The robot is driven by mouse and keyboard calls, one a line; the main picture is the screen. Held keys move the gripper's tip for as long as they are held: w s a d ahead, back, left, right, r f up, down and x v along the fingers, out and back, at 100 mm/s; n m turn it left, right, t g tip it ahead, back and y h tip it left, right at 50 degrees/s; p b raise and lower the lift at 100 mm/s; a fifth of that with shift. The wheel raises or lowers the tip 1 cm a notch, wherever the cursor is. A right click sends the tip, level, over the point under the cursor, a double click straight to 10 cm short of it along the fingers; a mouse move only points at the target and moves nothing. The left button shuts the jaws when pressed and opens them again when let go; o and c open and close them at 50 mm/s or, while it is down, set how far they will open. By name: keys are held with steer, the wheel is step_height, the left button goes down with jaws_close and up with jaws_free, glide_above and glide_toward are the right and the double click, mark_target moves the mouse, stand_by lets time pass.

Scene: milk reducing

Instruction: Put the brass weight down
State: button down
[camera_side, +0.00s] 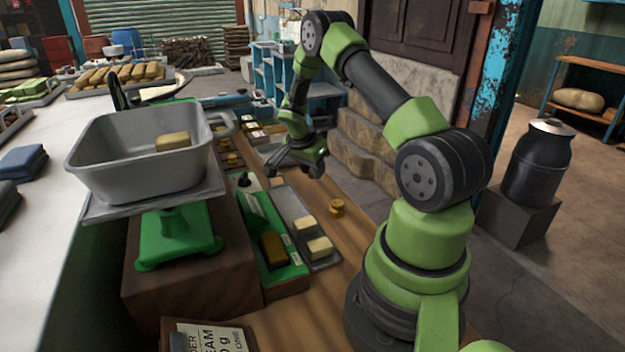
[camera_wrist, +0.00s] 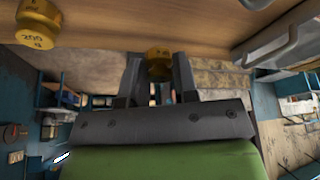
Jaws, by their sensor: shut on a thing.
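My gripper (camera_side: 300,165) hangs over the wooden counter, near its far end in the side view. In the wrist view my gripper (camera_wrist: 158,75) is shut on a small brass weight (camera_wrist: 159,54), held between the fingertips. The held weight cannot be made out in the side view. Another brass weight (camera_side: 337,208) stands alone on the counter to the right of the grey tray. A brass weight marked 200 g (camera_wrist: 38,24) shows at the upper left in the wrist view, apart from my fingers.
A green scale (camera_side: 180,235) carries a grey tub (camera_side: 105,165) with a yellow block (camera_side: 173,141) inside. A green board (camera_side: 262,230) and a grey tray (camera_side: 290,205) with pale blocks lie beside it. Bare wood (camera_side: 365,210) surrounds the lone weight. A milk can (camera_side: 537,165) stands at right.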

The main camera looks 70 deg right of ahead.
step_height(320, 180, up, 6)
steer(key=shift+f, duration=0.2)
steer(key=shift+w+r, duration=0.3)
steer(key=shift+r, duration=0.05)
steer(key=w+a+r+n+t+y, duration=0.1)
steer(key=w+a+r+n+t, duration=0.1)
steer(key=w+a+r+n, duration=0.5)
steer(key=w+a+r+n+t, duration=0.25)
steer(key=w+r+n, duration=0.25)
steer(key=w+r, duration=0.4)
steer(key=w+a+r+n+t+y, duration=0.1)
steer(key=w+a+r+n+y, duration=0.15)
steer(key=a+r+n, duration=0.55)
steer(key=shift+w+a+f+m+h, duration=0.1)
steer(key=shift+a+f+m, duration=0.25)
steer(key=shift+f, duration=1.25)
steer(key=shift+s+a+f+m+h, duration=0.1)
steer(key=shift+a+f+m, duration=0.25)
steer(key=shift+f, duration=1.3)
steer(key=shift+w+a+f+m+h, duration=0.1)
steer(key=shift+a+f+m, duration=0.25)
steer(key=shift+f, duration=1.25)
steer(key=shift+f, duration=0.15)
steer(key=c, duration=0.9)
jaws_free()
